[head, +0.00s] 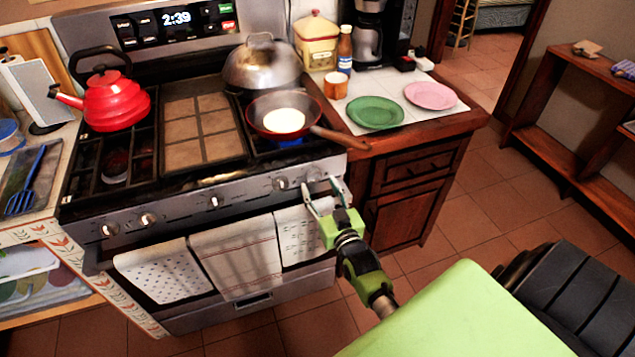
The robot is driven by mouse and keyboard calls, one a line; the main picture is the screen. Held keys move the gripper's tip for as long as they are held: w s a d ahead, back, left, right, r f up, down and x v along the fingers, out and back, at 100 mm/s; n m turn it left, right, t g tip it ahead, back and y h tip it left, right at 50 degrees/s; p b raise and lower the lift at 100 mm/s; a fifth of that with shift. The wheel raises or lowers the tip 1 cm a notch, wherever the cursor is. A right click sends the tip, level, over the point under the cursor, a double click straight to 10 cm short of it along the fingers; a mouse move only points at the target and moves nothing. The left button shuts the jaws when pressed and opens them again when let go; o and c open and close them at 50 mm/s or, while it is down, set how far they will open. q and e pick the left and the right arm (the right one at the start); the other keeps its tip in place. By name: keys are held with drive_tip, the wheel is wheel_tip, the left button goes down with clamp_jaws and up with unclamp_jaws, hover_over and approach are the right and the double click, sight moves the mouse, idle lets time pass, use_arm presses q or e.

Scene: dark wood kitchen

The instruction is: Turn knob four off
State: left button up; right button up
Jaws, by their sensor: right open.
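The stove's front panel (180,212) carries several knobs in a row. The rightmost knob (314,175) is partly hidden by my right gripper (320,185). That gripper is open, with one finger at each side of this knob; I cannot tell whether they touch it. Another knob (281,183) is just left of the gripper, and one more knob (213,202) is near the panel's middle. No labels tell me which is knob four. A blue flame (291,142) shows under the frying pan (260,112) at the right front burner. My left gripper is not in view.
Towels (235,253) hang from the oven handle below the knobs. The pan's wooden handle (341,137) juts right, above the gripper. A red kettle (116,104) and a domed lid (262,65) stand on the stove. Plates (375,112) lie on the right counter. Tiled floor is open at right.

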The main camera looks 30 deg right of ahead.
sight(315, 177)
drive_tip(key=shift+x, duration=1.2)
drive_tip(key=c, duration=1.1)
